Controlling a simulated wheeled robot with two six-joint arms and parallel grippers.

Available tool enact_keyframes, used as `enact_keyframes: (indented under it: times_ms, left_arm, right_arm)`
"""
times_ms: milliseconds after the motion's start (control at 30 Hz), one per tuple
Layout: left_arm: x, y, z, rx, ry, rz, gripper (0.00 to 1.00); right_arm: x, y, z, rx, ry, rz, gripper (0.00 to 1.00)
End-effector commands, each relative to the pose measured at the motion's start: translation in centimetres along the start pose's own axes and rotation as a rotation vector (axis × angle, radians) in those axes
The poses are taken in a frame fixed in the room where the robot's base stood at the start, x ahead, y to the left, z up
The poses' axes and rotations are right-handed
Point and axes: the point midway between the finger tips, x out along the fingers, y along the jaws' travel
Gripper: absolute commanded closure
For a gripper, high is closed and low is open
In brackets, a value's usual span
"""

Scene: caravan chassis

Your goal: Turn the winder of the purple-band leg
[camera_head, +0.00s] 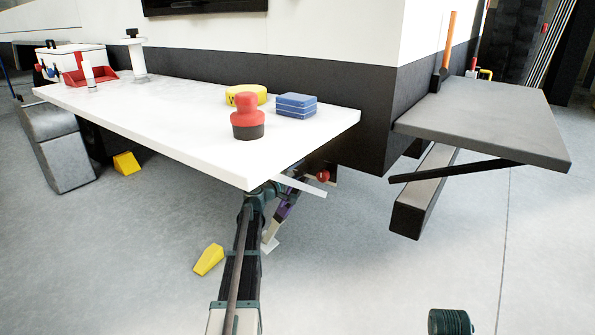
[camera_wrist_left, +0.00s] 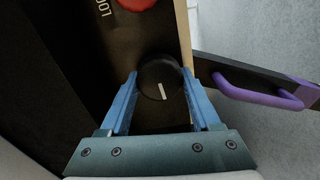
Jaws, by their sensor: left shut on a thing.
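The winder is a round black knob (camera_wrist_left: 160,76) with a white mark, on a dark panel in the left wrist view. My left gripper (camera_wrist_left: 161,90) has its blue fingers on both sides of the knob and is shut on it. The white mark points down and slightly right. A purple band (camera_wrist_left: 262,92) on a dark leg (camera_wrist_left: 240,75) lies right of the knob. In the head view the leg's purple part (camera_head: 287,208) shows below the white table, beside my left gripper (camera_head: 268,188). The table hides the knob there. My right gripper is out of view.
The white table (camera_head: 170,115) overhangs my left arm. On it stand a red-and-black object (camera_head: 247,118), blue blocks (camera_head: 296,105) and a yellow piece (camera_head: 245,92). A grey shelf (camera_head: 490,120) juts out at right. Yellow wedges (camera_head: 208,259) lie on the floor.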

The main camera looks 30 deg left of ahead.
Motion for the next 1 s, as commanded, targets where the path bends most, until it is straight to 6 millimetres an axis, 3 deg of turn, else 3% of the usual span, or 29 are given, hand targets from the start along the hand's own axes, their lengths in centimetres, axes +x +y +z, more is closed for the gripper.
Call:
enact_keyframes:
  times_ms: [467,500,633,1000]
  left_arm:
    - [-0.06,-0.04,-0.05,-0.012,0.001,-0.001,0.92]
    - [-0.06,-0.04,-0.05,-0.012,0.001,-0.001,0.33]
    - [-0.05,-0.03,-0.04,-0.012,0.001,-0.001,0.09]
    - [-0.46,-0.01,0.02,-0.012,0.001,0.0,0.06]
  right_arm:
    - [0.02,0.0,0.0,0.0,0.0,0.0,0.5]
    - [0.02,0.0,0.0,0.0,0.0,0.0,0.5]
    - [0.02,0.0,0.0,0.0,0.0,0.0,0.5]
    - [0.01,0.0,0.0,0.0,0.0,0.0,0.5]
